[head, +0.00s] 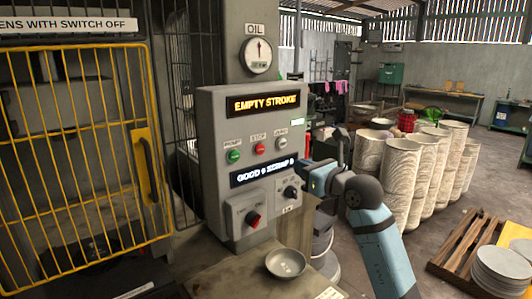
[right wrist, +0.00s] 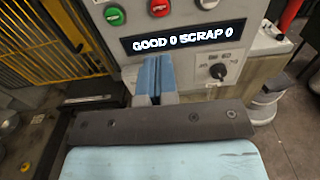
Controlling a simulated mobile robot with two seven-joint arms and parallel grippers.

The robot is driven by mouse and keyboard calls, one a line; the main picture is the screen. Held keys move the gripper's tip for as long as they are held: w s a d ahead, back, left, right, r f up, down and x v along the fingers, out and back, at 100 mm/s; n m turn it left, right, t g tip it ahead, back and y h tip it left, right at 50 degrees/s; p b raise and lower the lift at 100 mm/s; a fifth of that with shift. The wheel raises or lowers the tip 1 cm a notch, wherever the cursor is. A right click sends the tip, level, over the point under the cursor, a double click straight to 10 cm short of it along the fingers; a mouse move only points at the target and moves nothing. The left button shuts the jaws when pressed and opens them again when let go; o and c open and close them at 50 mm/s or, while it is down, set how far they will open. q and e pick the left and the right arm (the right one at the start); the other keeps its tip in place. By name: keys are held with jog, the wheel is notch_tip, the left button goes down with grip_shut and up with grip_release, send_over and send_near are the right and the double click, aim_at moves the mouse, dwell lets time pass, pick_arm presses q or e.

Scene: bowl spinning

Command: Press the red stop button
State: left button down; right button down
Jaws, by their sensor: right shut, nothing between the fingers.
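The red stop button (head: 260,149) sits in the middle of a row on the grey control panel (head: 216,120), between a green button (head: 234,156) and a white button (head: 282,143). In the right wrist view the red button (right wrist: 160,7) shows at the top edge. My right gripper (head: 303,168) is at the panel's right edge, to the right of and a little lower than the red button. Its fingertips (right wrist: 157,62) are shut together and empty, below the button in the right wrist view. Whether they touch the panel cannot be told. My left gripper is out of view.
A display (head: 263,104) reads EMPTY STROKE. A counter display (head: 263,172) sits under the buttons, with a black knob (head: 291,192) and a red switch (head: 253,219) lower down. A yellow cage gate (head: 100,150) stands left; a metal bowl (head: 286,263) lies below.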

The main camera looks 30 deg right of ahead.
dwell(0.3)
jog(key=p, duration=0.4)
send_near(261, 149)
jog(key=w, duration=0.6)
jog(key=shift+w+a, duration=0.2)
jog(key=shift+w+f, duration=0.1)
jog(key=shift+w, duration=0.5)
